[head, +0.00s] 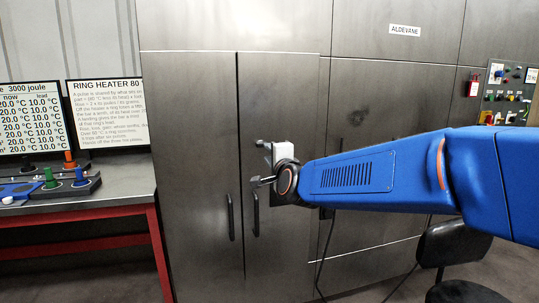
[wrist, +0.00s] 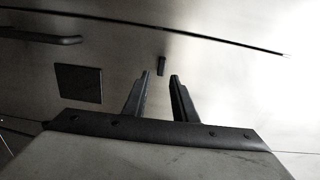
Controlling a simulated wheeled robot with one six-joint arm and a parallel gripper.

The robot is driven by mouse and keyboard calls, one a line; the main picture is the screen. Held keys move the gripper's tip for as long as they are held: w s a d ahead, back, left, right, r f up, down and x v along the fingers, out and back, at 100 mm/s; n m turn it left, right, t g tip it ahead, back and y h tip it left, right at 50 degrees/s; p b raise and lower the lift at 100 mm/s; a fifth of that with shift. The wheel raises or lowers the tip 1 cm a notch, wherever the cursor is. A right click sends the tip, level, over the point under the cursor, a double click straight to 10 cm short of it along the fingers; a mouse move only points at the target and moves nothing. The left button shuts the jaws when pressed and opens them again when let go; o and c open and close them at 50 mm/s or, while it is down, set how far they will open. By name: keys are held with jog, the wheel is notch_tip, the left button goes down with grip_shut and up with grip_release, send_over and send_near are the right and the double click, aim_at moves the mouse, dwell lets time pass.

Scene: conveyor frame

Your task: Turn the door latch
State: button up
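The grey metal cabinet door (head: 285,240) carries a black vertical handle (head: 256,214). In the wrist view, a small dark upright piece (wrist: 161,66), which looks like the latch, stands out from the door face. My gripper (wrist: 160,88) is open and empty, its two dark fingers apart. The small piece shows just beyond the fingertips, roughly in line with the gap between them; touching cannot be seen. In the head view my gripper (head: 259,182) is in front of the door, just above the handle. The latch cannot be made out there, with my wrist in front.
A dark square plate (wrist: 79,83) and a dark bar handle (wrist: 40,35) are on the door in the wrist view. A red-legged bench (head: 110,197) with panels stands left. A black chair (head: 452,245) stands right, below my arm.

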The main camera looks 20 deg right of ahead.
aim_at(261, 144)
jog(key=w, duration=0.8)
jog(key=shift+r, duration=0.1)
grip_shut()
